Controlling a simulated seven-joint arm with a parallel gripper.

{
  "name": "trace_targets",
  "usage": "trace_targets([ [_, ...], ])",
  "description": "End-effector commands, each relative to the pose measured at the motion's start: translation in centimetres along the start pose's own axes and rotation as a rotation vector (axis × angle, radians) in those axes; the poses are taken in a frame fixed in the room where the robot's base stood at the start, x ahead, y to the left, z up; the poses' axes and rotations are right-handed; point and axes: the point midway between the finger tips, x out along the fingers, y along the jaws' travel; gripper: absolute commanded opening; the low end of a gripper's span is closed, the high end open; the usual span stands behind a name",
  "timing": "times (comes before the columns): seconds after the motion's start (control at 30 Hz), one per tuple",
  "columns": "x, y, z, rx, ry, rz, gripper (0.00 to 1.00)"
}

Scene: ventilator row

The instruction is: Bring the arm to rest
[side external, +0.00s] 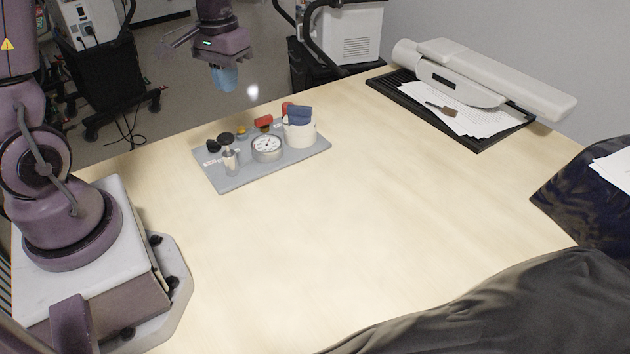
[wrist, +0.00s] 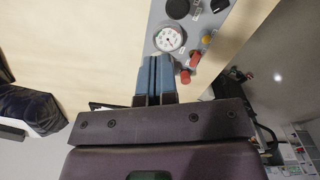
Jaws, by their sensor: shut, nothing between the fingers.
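My gripper (side external: 224,80) hangs in the air above and behind the far side of the table in the side view, with light blue fingers pointing down. In the wrist view the blue fingers (wrist: 155,78) are pressed together with nothing between them. A grey panel (side external: 225,182) lies on the table below and apart from my gripper. It bears a round white gauge (side external: 267,147), black knobs, a yellow knob, red parts and a white cylinder (side external: 299,134) with a blue top. The gauge (wrist: 168,39) also shows in the wrist view, where the fingers hide part of the panel.
A black tray (side external: 480,143) with papers and a white device (side external: 490,75) stands at the back right. Dark cloth (side external: 500,305) covers the front right. Wheeled equipment (side external: 345,40) stands behind the table. The middle of the table (side external: 350,220) is clear.

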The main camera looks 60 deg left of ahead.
Motion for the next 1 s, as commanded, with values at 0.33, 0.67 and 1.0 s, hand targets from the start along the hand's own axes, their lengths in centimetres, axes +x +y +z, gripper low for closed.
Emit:
trace_targets([
  [0.33, -8.0, 6.2, 10.0, 0.211, 0.220, 0.022, 0.00],
  [0.67, -11.6, 8.6, 15.4, 0.382, 0.449, 0.087, 0.00],
  [1.0, -12.4, 9.2, 15.8, 0.416, 0.485, 0.103, 0.00],
])
